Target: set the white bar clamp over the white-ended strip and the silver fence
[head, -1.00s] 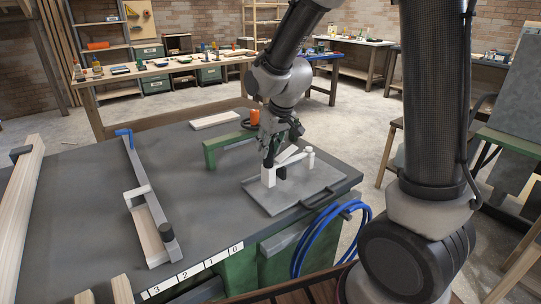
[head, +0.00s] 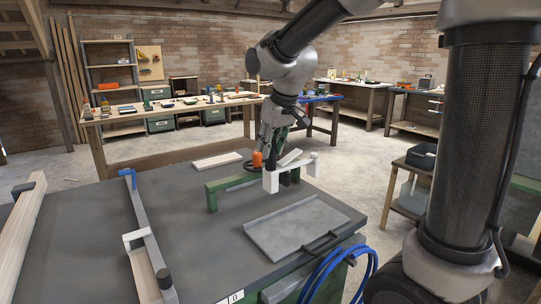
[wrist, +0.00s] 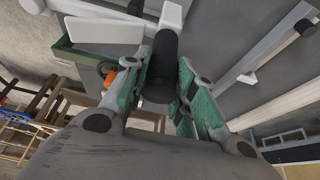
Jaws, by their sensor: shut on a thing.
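My gripper (head: 280,150) is shut on the white bar clamp (head: 270,182), above the far right part of the bench. In the wrist view the clamp's black handle (wrist: 161,62) is between the fingers, and a white clamp arm (wrist: 171,15) shows beyond it. The silver fence (head: 148,228), a long bar with a blue far end, lies along the bench to the left. The white-ended strip (head: 144,277) is wooden and lies beside the fence; its white end (head: 133,238) is against it. Both lie well apart from the clamp. The fence also shows in the wrist view (wrist: 262,48).
A bare grey tray (head: 297,228) with a black handle lies on the bench's near right. A green frame (head: 222,185) and an orange object (head: 257,160) stand near the clamp. A pale board (head: 216,161) lies behind. Bench between tray and fence is clear.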

